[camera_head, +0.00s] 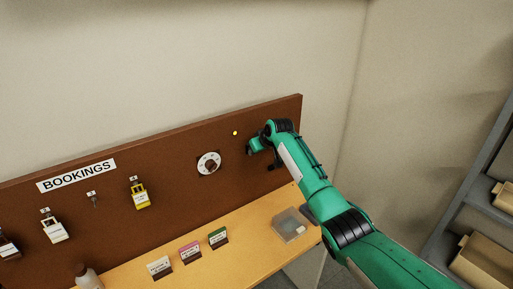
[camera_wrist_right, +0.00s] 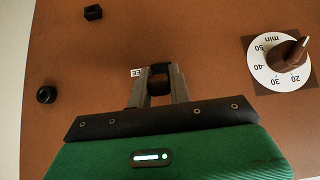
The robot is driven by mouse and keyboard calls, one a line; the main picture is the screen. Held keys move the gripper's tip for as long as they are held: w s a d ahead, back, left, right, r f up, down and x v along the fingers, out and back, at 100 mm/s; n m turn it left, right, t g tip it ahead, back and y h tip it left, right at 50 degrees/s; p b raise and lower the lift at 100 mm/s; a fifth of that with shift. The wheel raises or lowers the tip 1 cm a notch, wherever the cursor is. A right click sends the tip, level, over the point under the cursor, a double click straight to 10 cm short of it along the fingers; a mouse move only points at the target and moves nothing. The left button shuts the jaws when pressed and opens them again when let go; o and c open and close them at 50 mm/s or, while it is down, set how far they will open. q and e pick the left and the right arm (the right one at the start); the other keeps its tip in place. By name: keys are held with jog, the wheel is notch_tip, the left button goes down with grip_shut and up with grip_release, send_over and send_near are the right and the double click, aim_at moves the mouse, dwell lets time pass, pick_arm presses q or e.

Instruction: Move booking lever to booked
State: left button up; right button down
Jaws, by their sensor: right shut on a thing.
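The booking lever (camera_wrist_right: 159,70) shows in the right wrist view as a dark piece between the fingertips of my right gripper (camera_wrist_right: 159,80). A small white label (camera_wrist_right: 136,72) ending in "EE" sits just left of the fingers; the rest of it is hidden. In the head view my right gripper (camera_head: 252,149) is at the brown board, right of the dial, and hides the lever. It is shut on the lever. No "booked" label is readable. My left gripper is not in view.
A white minute dial (camera_wrist_right: 283,62) with a brown knob is close to the right gripper. Two black pieces, a block (camera_wrist_right: 93,12) and a round knob (camera_wrist_right: 46,94), stick out of the board.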

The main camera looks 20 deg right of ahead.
jog(key=shift+r, duration=0.15)
dwell(0.4)
jog(key=c, duration=1.3)
grip_release()
jog(key=shift+w, duration=0.1)
jog(key=shift+s+d+r, duration=0.2)
jog(key=shift+s+r, duration=0.25)
jog(key=b+v, duration=0.2)
jog(key=v, duration=0.4)
jog(key=b+v, duration=0.2)
jog(key=v, duration=0.4)
jog(key=shift+w+a+r, duration=0.1)
jog(key=shift+r, duration=0.25)
jog(key=shift+f, duration=0.1)
